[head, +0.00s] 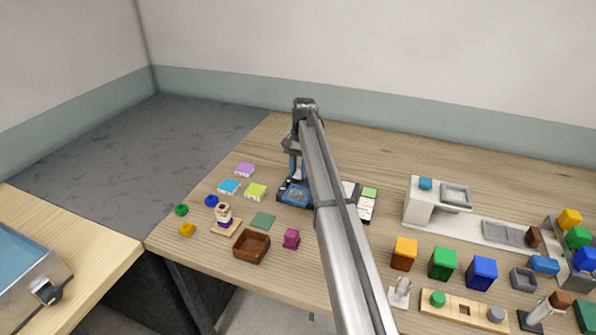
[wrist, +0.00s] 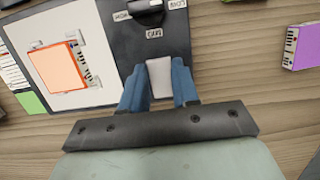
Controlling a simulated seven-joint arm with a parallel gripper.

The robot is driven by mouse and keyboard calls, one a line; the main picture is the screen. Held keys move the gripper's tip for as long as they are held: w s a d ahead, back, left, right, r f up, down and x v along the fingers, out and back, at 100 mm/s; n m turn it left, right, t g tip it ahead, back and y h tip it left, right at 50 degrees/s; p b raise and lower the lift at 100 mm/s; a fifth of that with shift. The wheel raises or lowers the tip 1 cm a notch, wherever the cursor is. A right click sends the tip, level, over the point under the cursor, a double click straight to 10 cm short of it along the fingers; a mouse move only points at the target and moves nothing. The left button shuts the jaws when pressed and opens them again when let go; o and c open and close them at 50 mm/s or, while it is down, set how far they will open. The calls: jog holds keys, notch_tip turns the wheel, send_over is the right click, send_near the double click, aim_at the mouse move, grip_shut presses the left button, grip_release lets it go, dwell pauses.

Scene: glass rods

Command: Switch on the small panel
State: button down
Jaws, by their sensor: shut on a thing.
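A dark panel (wrist: 152,42) with a black rotary knob (wrist: 146,12) and white lettering fills the upper middle of the wrist view. My gripper's blue fingers (wrist: 159,82) are shut on a pale, whitish block-like piece (wrist: 160,76) at the panel's edge. I cannot tell whether this piece is fixed to the panel. The knob is cut off by the frame's top, and my arm hides part of the panel's surroundings in the head view.
Beside the panel is a white plate (wrist: 92,82) with an orange square (wrist: 58,66). A purple block (wrist: 304,46) lies on the other side. A brown tray (head: 251,246) and several coloured cubes lie nearer the front. Bare wood lies behind the panel.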

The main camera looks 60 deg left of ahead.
jog(key=shift+w+a+g+h, duration=0.1)
jog(key=shift+a+g+h, duration=0.05)
jog(key=shift+g+h, duration=0.25)
jog(key=c, duration=0.8)
grip_release()
jog(key=shift+c, duration=0.2)
jog(key=shift+r, duration=0.2)
